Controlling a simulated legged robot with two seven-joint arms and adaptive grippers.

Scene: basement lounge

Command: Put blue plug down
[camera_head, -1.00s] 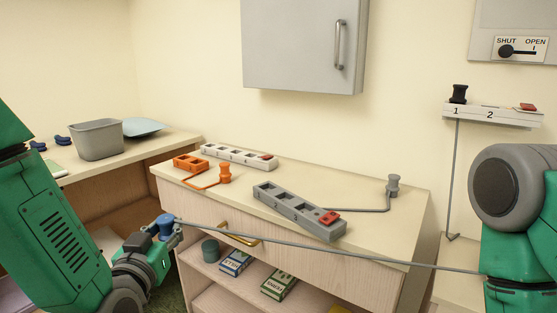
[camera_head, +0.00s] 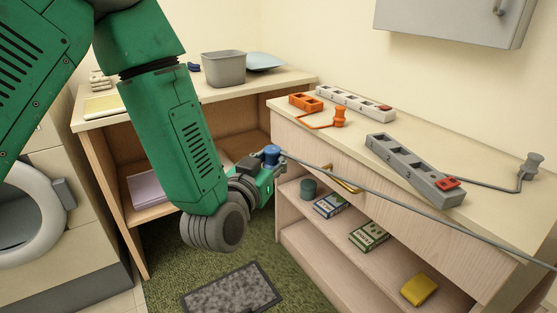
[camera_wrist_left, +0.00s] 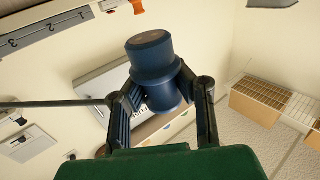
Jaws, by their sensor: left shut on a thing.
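The blue plug (camera_head: 271,153) is held in my left gripper (camera_head: 262,165), in front of the drawer cabinet and just below its top edge. In the left wrist view the dark blue plug (camera_wrist_left: 154,70) stands between the two fingers of the left gripper (camera_wrist_left: 160,100), which are closed on its sides. A grey cord (camera_head: 400,197) runs from the plug to the right, across the cabinet front. My right gripper is not in view.
On the cabinet top (camera_head: 345,143) lie a grey power strip (camera_head: 405,165), a white strip (camera_head: 355,102), an orange block (camera_head: 305,102) with an orange plug (camera_head: 340,118), and a grey plug (camera_head: 530,166). A grey bin (camera_head: 223,70) stands on the shelf behind. Boxes sit on the lower shelf.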

